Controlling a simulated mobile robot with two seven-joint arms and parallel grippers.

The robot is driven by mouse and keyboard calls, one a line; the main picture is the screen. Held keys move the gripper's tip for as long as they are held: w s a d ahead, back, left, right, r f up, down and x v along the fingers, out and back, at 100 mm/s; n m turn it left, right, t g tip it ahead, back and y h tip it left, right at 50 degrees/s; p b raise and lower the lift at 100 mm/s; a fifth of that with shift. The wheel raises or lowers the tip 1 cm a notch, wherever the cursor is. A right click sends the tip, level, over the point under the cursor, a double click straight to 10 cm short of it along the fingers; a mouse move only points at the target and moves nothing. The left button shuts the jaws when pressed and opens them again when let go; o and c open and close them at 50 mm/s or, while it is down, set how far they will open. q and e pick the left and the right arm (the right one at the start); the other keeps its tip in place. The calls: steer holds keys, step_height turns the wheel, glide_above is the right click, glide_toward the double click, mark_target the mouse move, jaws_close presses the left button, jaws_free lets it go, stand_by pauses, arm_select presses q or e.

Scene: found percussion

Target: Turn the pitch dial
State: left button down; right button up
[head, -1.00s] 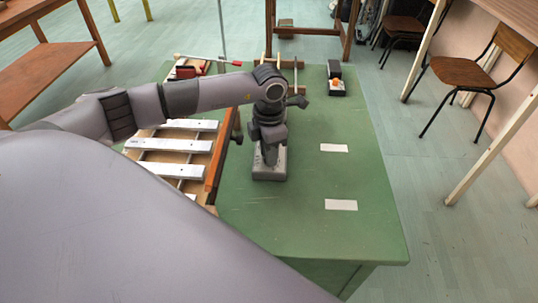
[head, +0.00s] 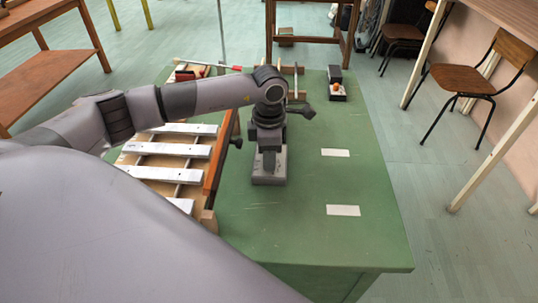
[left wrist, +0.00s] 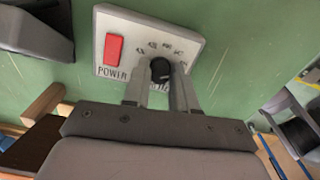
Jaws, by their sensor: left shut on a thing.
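The pitch dial (left wrist: 160,68) is a small black knob on a pale box (left wrist: 105,22) with a red power switch (left wrist: 113,49), seen in the left wrist view. Dark marks are printed around the dial. My left gripper (left wrist: 161,76) has its two fingers on either side of the dial, shut on it. In the head view my left gripper (head: 269,165) points down over the same box (head: 269,181) on the green table, and hides the dial. My right gripper is not in view.
A xylophone-like frame with metal bars (head: 165,150) lies left of the box on the green table (head: 300,235). Two white labels (head: 335,153) lie to the right. A small black device with an orange part (head: 336,89) stands at the back.

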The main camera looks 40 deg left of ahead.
arm_select(q)
steer(key=c, duration=0.9)
jaws_free()
steer(key=shift+r, duration=0.1)
step_height(320, 180, up, 7)
steer(key=shift+r, duration=0.1)
